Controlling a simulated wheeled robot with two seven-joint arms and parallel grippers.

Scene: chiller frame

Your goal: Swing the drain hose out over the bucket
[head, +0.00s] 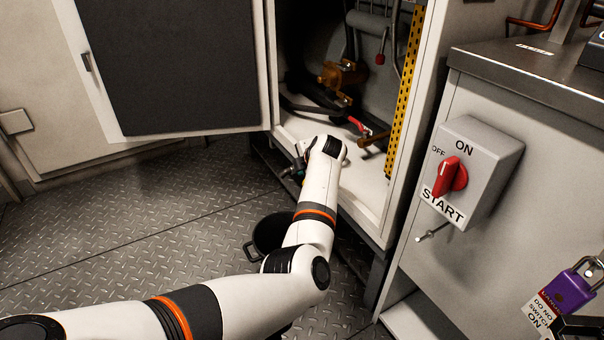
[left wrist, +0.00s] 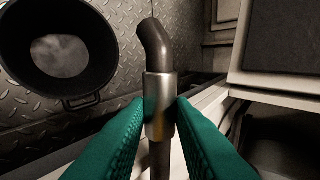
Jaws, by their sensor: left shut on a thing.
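The drain hose (left wrist: 154,45) is a dark bent spout with a bright metal collar (left wrist: 160,88) in the left wrist view. My left gripper (left wrist: 160,106) has its green fingers shut on the collar, one on each side. The hose's bent end points away and a little left. The black bucket (left wrist: 101,70) stands on the floor left of the hose end, apart from it in this view. In the head view, the bucket (head: 257,252) is partly hidden by my left arm, and my left gripper (head: 297,166) is by the cabinet's lower front edge. The hose is hard to make out there.
The open cabinet door (head: 185,65) stands at the left. The cabinet (head: 372,195) holds pipes, an orange-brown valve and a red handle. A grey switch box (head: 483,160) with a red knob and a purple padlock (head: 572,291) are at right. Floor left of the bucket is clear.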

